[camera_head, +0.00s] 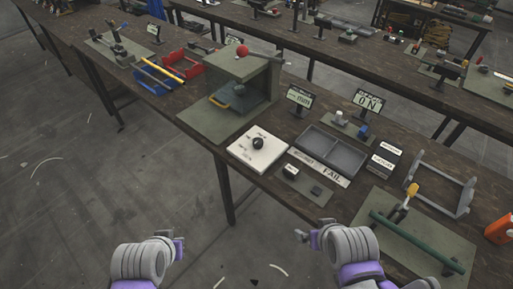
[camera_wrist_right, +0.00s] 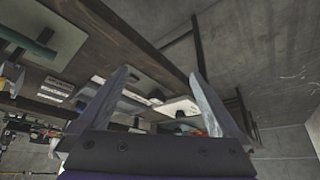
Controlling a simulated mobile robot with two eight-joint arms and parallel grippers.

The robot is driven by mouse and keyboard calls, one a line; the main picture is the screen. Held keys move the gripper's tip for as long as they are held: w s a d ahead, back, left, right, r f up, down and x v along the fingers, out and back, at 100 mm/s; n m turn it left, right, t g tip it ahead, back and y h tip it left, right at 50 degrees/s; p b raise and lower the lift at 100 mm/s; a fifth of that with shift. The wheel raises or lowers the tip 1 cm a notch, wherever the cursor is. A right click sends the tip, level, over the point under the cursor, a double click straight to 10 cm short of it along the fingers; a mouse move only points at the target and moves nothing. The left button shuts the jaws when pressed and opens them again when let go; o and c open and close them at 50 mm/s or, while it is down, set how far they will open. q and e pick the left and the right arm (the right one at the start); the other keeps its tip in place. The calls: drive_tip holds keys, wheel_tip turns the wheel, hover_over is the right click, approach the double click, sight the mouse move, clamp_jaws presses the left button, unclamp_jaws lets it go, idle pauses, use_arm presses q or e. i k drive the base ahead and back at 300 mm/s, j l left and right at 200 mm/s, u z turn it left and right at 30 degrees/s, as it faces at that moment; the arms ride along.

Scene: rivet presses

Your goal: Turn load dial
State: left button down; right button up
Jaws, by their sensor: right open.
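A black round dial (camera_head: 258,143) sits on a white square panel (camera_head: 243,155) with small dark markings, near the front edge of the bench. A white panel (camera_wrist_right: 184,106) with a dark knob also shows between the fingers in the right wrist view, some way off. My right gripper (camera_head: 307,235) is in front of the bench, to the lower right of the dial and apart from it. Its two fingers stand wide apart and empty in the right wrist view (camera_wrist_right: 163,85). My left gripper (camera_head: 174,243) hangs over the floor at lower left, away from the bench; its fingers are not clear.
A press with a red ball (camera_head: 242,51) stands behind the dial. To the right are a grey tray (camera_head: 316,163), a FAIL label (camera_head: 331,175), a display reading 0 N (camera_head: 368,101) and a green bar fixture (camera_head: 418,241). Floor is clear between bench and grippers.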

sight(258, 142)
drive_tip(key=i+l+u, duration=0.1)
drive_tip(key=i+u, duration=0.15)
drive_tip(key=i, duration=0.65)
